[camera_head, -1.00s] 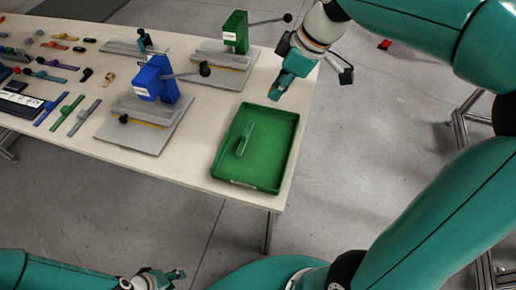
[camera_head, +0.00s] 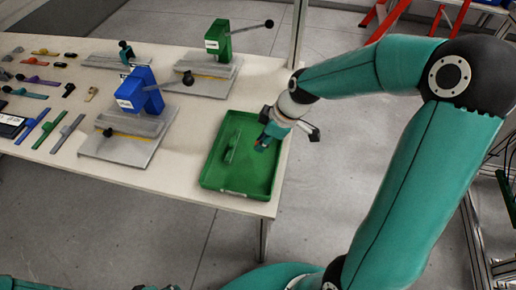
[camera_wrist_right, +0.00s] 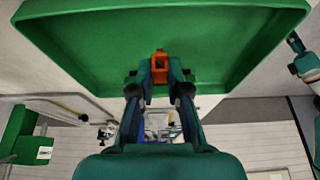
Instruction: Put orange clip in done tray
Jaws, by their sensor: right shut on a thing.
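The orange clip (camera_wrist_right: 160,66) is between the fingertips of my right gripper (camera_wrist_right: 160,78) in the right wrist view. In the head view the right gripper (camera_head: 264,142) is over the right part of the green tray (camera_head: 222,178), and only a speck of orange shows at its tips. The tray also fills the top of the right wrist view (camera_wrist_right: 85,45). The clip appears apart from the tray floor, but its exact height is unclear. Of my left gripper (camera_head: 155,287), only a sliver shows at the bottom edge of the head view.
A green elongated piece (camera_head: 231,148) lies in the tray, left of the gripper. A blue press (camera_head: 138,92) and a green press (camera_head: 218,40) stand on metal plates left of and behind the tray. Several small parts lie at the table's left. Open floor lies right of the table.

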